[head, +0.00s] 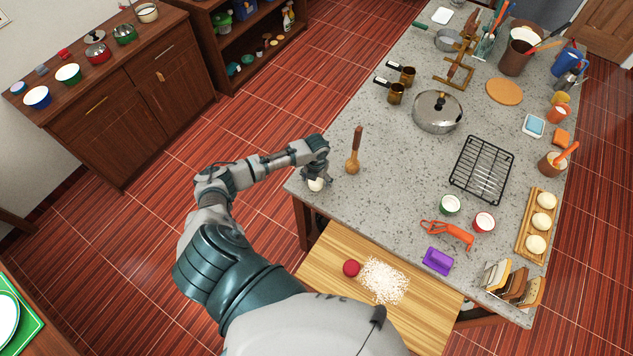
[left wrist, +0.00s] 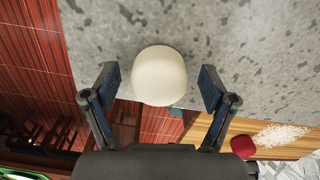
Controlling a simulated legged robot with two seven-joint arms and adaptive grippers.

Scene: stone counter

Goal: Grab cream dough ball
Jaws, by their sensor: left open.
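A cream dough ball (head: 316,185) lies at the left front edge of the stone counter (head: 395,190), partly hidden under my gripper. In the left wrist view the same pale, rounded dough ball (left wrist: 159,75) sits between the two fingers. My left gripper (head: 314,176) is right over it; in the left wrist view the gripper (left wrist: 158,88) is open, with a gap between each finger and the ball. My right gripper is in neither view.
A wooden board (head: 335,265) with a red ball (head: 351,268) and white flour (head: 384,281) is in front. More pale balls sit in a wooden tray (head: 523,236). A black rack (head: 482,169) lies mid-counter.

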